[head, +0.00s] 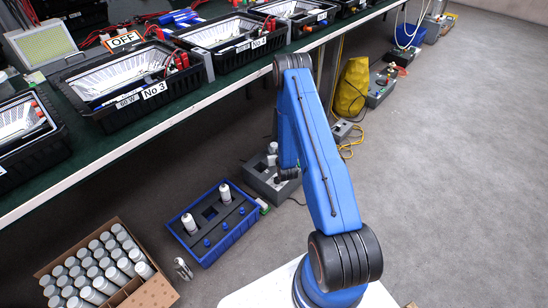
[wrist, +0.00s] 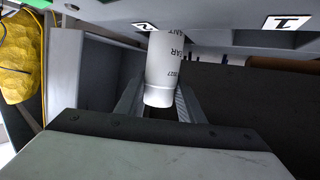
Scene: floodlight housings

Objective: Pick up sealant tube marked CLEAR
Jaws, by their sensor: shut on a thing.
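A white sealant tube (wrist: 165,65) stands between the fingers of my gripper (wrist: 158,98) in the wrist view. My gripper is shut on it. Its printing is partly cut off; I can read "ANT", "AR" and "2027", so the full mark is not visible. Labels "2" (wrist: 144,26) and "1" (wrist: 287,22) show on a grey surface behind the tube. In the head view my arm reaches down to a grey box (head: 262,188) on the floor, where my gripper is small and mostly hidden by the arm.
A blue tray (head: 207,255) with two white tubes (head: 188,223) stands left of the grey box. A carton (head: 152,292) full of tubes is at the lower left. A long bench (head: 150,131) with floodlight housings runs above. Floor to the right is clear.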

